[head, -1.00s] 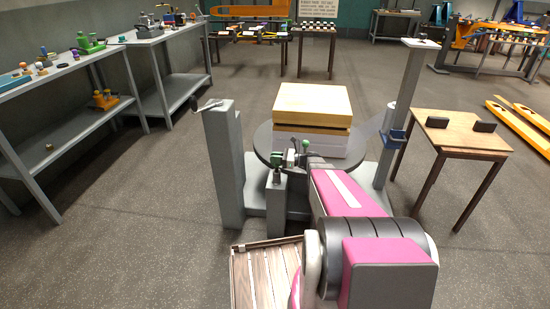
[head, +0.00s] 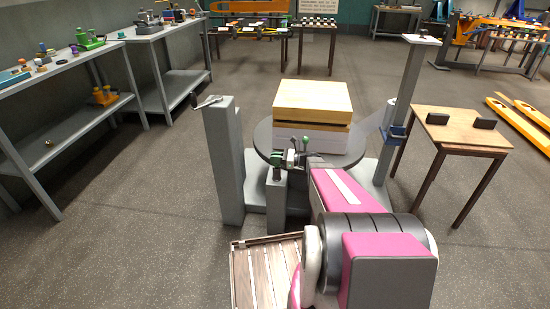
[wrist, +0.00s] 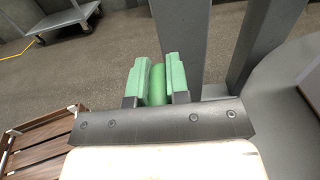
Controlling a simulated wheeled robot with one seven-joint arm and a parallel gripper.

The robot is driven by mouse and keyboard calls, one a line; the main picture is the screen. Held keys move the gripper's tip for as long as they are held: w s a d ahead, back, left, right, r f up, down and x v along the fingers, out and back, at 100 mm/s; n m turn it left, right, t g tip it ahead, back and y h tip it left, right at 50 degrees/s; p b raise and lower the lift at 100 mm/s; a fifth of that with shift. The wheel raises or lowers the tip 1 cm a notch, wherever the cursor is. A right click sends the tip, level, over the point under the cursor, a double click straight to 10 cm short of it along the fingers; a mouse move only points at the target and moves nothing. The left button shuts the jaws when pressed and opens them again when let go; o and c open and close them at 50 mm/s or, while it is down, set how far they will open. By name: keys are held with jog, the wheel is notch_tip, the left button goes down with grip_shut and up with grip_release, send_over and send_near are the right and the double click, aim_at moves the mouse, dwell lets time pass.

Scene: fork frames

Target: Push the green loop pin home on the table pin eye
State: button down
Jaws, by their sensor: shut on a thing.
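My gripper (wrist: 157,86) is shut on the green loop pin (wrist: 157,84). In the wrist view, the pin shows as a darker green cylinder between two pale green finger pads. In the head view, my gripper is small and partly hidden by my arm, beside a short grey post (head: 276,190) at the near edge of the round table (head: 262,143). Green shows at the post's top, but I cannot tell which part it is. The pin eye is not clearly visible, and I cannot tell whether the pin is in it.
Stacked boxes (head: 312,103) stand on the round table. A tall grey post (head: 222,150) with a handle is at left, a thin column (head: 406,95) at right. A wooden crate (head: 262,270) lies near my base. A side table (head: 459,130) stands at right.

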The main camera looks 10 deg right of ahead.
jog(key=shift+f, duration=0.3)
jog(key=c, duration=1)
grip_release()
notch_tip(320, 180, up, 13)
jog(key=w+d+r+t, duration=0.1)
jog(key=w+d+r, duration=0.3)
jog(key=r, duration=0.5)
jog(key=w+d+r, duration=0.3)
jog(key=w+r, duration=0.3)
jog(key=r, duration=0.2)
jog(key=s+a+f+n+g+h, duration=0.2)
jog(key=s+a+f+n+h, duration=0.25)
jog(key=s+f, duration=0.4)
jog(key=s+a+f+n+g+h, duration=0.2)
jog(key=s+a+f+n+h, duration=0.25)
jog(key=s+f, duration=0.35)
jog(key=s+d+f+n+g+h, duration=0.1)
jog(key=s+f+n+h, duration=0.1)
jog(key=s+f+n, duration=0.1)
jog(key=s+d+f+n+h, duration=0.1)
jog(key=s+f+n+h, duration=0.2)
jog(key=s+n, duration=0.2)
jog(key=s+f+n+g+h, duration=0.1)
jog(key=s+f+n+h, duration=0.2)
jog(key=s, duration=0.4)
jog(key=shift+d+f+n+g, duration=0.3)
jog(key=shift+d+f+n, duration=0.1)
jog(key=shift+n, duration=0.4)
